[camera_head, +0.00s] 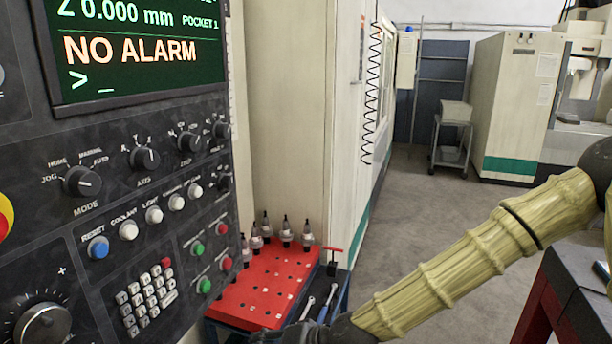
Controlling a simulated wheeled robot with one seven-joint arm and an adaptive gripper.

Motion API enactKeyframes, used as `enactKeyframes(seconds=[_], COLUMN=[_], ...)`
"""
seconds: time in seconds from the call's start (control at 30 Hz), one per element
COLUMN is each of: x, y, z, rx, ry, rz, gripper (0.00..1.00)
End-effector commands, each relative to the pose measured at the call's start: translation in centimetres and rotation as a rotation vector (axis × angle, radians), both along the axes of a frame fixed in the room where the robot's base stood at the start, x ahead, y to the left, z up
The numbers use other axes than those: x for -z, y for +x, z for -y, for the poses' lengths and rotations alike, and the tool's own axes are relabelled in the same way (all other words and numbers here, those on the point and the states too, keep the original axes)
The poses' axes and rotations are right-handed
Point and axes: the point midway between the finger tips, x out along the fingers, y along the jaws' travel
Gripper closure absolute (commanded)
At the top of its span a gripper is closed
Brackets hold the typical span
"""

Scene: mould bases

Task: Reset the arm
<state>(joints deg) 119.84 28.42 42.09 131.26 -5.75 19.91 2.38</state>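My arm (480,250), in a ribbed yellow-tan cover with dark joints, reaches from the right edge down to the bottom middle of the head view. Its dark lower end (340,330) runs out of the frame at the bottom, in front of the red tool cart. My gripper is not in view, so its fingers and anything in them are hidden. No task object is named.
A machine control panel (110,200) with a screen (140,85) reading "NO ALARM" fills the left. A red cart top (265,290) with several tool holders (287,232) and wrenches stands beside it. A dark-topped red bench (575,290) is at right. Grey floor (410,215) is clear.

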Motion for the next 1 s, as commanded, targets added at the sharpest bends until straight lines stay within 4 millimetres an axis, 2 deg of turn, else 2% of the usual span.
enactKeyframes(seconds=[0.03, 0.2, 0.37, 0.5, 0.6, 0.73, 0.9, 1.0], x=[2.9, 11.3, 18.4, 23.7, 27.0, 30.3, 32.7, 33.2], y=[-1.2, -5.2, -9.7, -14.0, -17.3, -21.6, -25.9, -27.4], z=[0.6, 3.8, 7.7, 12.0, 15.5, 20.5, 26.6, 29.2], rx=[0.001, 0.014, 0.019, 0.02, 0.015, 0.005, -0.013, -0.022], ry=[-0.036, -0.158, -0.284, -0.405, -0.497, -0.623, -0.769, -0.827], rz=[-0.029, -0.117, -0.189, -0.247, -0.283, -0.322, -0.352, -0.36], gripper=[0.48, 0.48, 0.48, 0.48, 0.48, 0.48, 0.48, 0.48])
